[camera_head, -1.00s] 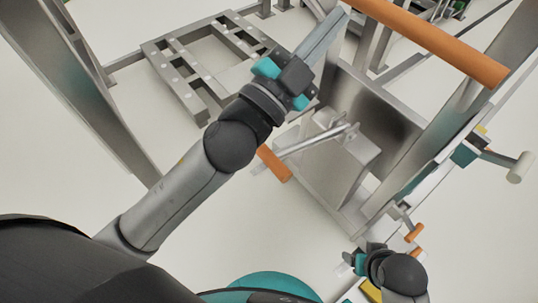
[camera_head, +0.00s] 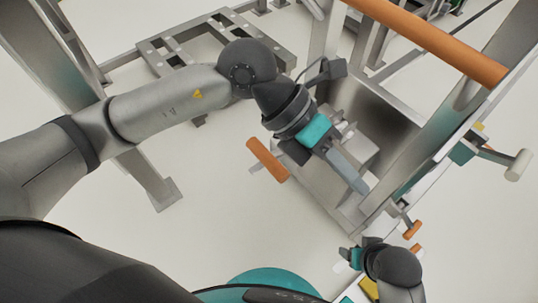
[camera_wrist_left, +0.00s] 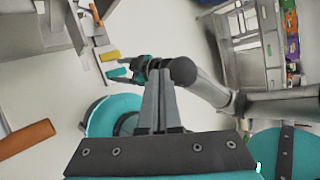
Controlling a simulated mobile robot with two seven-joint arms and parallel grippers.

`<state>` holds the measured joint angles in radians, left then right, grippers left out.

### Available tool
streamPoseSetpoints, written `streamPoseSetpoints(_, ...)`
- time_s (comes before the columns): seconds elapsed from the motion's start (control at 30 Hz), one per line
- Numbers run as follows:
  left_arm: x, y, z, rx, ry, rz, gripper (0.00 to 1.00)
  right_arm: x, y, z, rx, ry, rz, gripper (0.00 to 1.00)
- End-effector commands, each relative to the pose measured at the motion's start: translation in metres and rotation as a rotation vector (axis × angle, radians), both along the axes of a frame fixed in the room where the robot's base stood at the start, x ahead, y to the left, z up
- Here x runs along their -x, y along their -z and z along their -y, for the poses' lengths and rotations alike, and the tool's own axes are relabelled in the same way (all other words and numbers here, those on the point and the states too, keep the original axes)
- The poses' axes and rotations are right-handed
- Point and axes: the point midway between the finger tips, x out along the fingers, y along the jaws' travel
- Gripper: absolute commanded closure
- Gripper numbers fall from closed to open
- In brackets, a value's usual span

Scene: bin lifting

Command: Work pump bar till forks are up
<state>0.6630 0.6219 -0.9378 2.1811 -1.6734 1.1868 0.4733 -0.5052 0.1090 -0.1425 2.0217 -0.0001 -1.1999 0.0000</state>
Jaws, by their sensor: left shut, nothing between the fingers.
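The pump bar's orange grip (camera_head: 267,160) stands left of the lifter's grey steel housing; most of its metal rod is hidden behind my left gripper. An orange grip (camera_wrist_left: 27,138), likely the same one, shows at the left of the wrist view. My left gripper (camera_head: 362,188) is shut and empty over the housing, right of the grip and apart from it. A low slotted steel frame (camera_head: 178,58), perhaps the forks, lies at upper left; its height is hard to judge. My right gripper (camera_head: 347,260) is at lower right; its fingers look apart in the wrist view (camera_wrist_left: 112,67).
A thick orange handle (camera_head: 435,40) crosses the upper right. Steel uprights (camera_head: 455,115) stand at right. Small orange-tipped levers (camera_head: 412,230) are close to my right gripper. Pale floor (camera_head: 215,235) is open at lower left. A grey cabinet (camera_wrist_left: 245,45) stands in the wrist view.

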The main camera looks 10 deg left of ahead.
Motion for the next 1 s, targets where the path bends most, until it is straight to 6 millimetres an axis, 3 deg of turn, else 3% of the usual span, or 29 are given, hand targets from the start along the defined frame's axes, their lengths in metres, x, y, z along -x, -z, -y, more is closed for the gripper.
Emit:
streamPoseSetpoints(0.1,-0.021,0.029,-0.041,-0.249,0.007,0.095,1.0,-0.001,0.0,0.0,0.001,0.0,0.001,0.34)
streamPoseSetpoints(0.2,-0.039,0.044,-0.077,-0.443,-0.007,0.159,1.0,-0.001,0.0,0.0,0.001,-0.001,0.001,0.34)
streamPoseSetpoints(0.43,-0.068,0.051,-0.14,-0.736,-0.063,0.245,1.0,-0.001,0.0,0.0,0.0,-0.001,0.002,0.34)
streamPoseSetpoints(0.6,-0.076,0.05,-0.157,-0.812,-0.084,0.263,1.0,-0.001,0.0,0.0,0.0,-0.001,0.002,0.34)
streamPoseSetpoints(1.0,-0.076,0.052,-0.157,-0.815,-0.083,0.264,1.0,0.002,0.0,0.001,0.003,-0.003,-0.001,0.34)
